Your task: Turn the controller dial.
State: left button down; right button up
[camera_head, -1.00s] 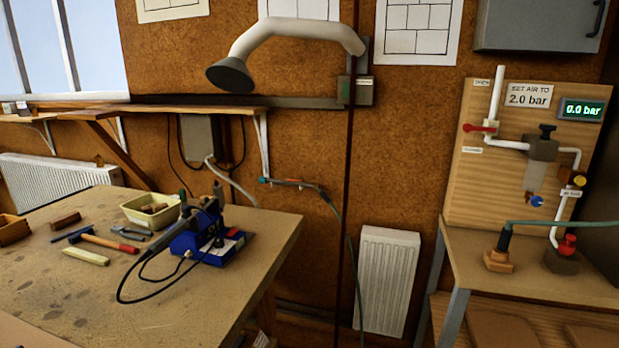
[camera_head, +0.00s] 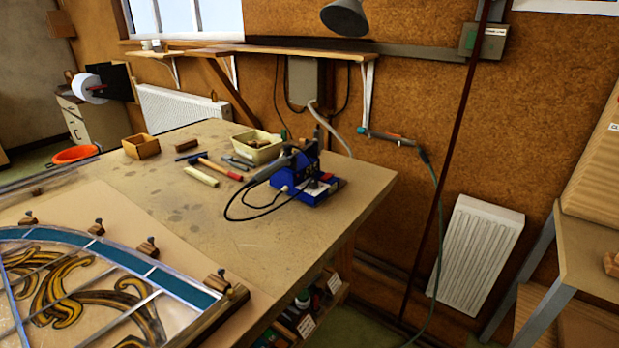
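A blue soldering station (camera_head: 308,182), which looks like the controller, stands near the right corner of the workbench (camera_head: 250,238). Its front faces right and shows a dark knob that is too small to read. A soldering iron (camera_head: 270,168) with a dark handle rests on its left side, and a black cable loops onto the bench. Neither of my grippers is in view.
A leaded panel (camera_head: 90,290) lies at the bench's front left, with wooden blocks along its edge. A cream tub (camera_head: 257,147), a hammer (camera_head: 220,168) and a wooden box (camera_head: 141,146) lie behind. A dark red upright pole (camera_head: 445,180) stands right of the bench.

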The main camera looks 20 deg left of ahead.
aim_at(313, 182)
jog(key=u, duration=0.05)
jog(key=k, duration=0.4)
jog(key=z, duration=0.7)
jog(key=i, duration=1.15)
jog(key=u, duration=0.7)
